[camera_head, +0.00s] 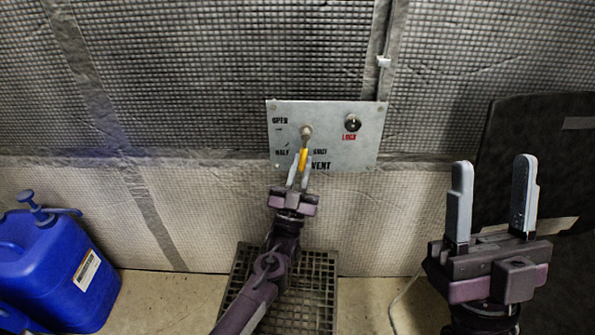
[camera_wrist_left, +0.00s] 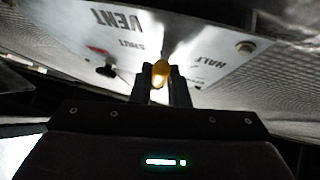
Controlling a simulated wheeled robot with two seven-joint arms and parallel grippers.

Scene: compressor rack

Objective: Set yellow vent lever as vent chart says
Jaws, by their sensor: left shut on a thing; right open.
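The yellow vent lever (camera_head: 303,160) hangs from a round pivot (camera_head: 306,132) on a grey metal vent panel (camera_head: 340,128). The panel is marked OPEN at upper left, HALF at lower left and SHUT at lower right. The lever points nearly straight down, between HALF and SHUT. My left gripper (camera_head: 298,172) is shut on the lever, and the lever's yellow end (camera_wrist_left: 160,72) shows between its fingers in the left wrist view. My right gripper (camera_head: 492,205) is open and empty at the right. I see no vent chart in these views.
A lock (camera_head: 352,122) with red lettering sits on the panel's right side. A blue jerrycan (camera_head: 58,265) stands at lower left. A black grid mat (camera_head: 318,285) lies below the panel. A dark board (camera_head: 545,150) stands behind my right gripper.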

